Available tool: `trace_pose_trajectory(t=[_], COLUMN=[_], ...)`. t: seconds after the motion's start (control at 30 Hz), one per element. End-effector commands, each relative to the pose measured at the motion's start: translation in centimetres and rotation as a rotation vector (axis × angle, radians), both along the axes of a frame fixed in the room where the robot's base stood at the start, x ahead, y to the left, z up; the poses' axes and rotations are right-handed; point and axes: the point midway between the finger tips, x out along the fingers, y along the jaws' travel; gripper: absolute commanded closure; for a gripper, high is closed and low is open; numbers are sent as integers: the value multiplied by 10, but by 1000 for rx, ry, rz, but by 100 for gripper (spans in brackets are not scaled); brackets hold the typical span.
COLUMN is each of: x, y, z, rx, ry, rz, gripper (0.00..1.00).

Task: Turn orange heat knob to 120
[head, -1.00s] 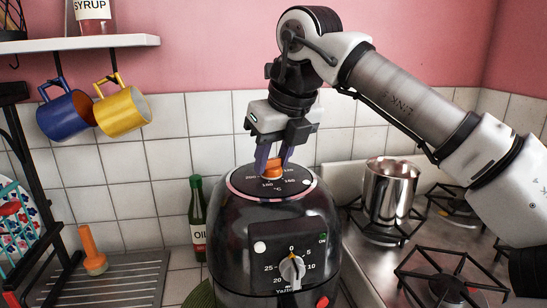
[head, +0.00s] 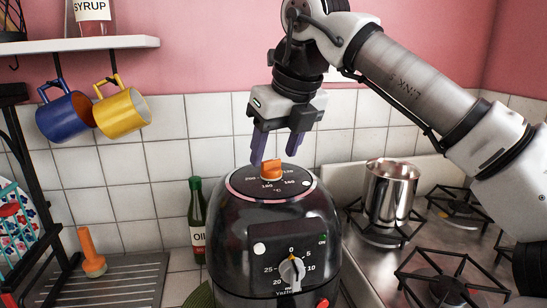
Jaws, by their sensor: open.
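The orange heat knob (head: 271,172) sits in the middle of the dial on top of a dark, rounded air fryer (head: 250,222). White numbers ring it, 120 at its upper right and 200 at its upper left. I cannot tell for sure which number the knob points at. My gripper (head: 273,160) is open and empty above the knob, its two purple fingers spread apart and pointing down. The fingertips look clear of the knob. A lower grey timer knob (head: 291,270) is on the fryer's front, with the numbers around it partly visible.
A steel pot (head: 391,190) stands on the gas stove (head: 440,262) at right. A green oil bottle (head: 197,215) is behind the fryer at left. Blue (head: 62,117) and yellow (head: 121,110) mugs hang under the shelf (head: 80,46). The space above the fryer's left is free.

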Motion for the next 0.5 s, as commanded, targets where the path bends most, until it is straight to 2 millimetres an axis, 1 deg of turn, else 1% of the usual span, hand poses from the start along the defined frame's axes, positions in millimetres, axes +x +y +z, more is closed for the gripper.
trace_pose_trajectory(t=[0.1, 0.3, 0.4, 0.5], x=[-9, -23, -29, -32], y=[-6, -15, -18, -21], z=[26, 70, 86, 97], rx=[0, 3, 2, 2], ry=[-4, -3, -1, -1], rz=[-3, 1, 3, 1], gripper=[45, 45, 45, 45])
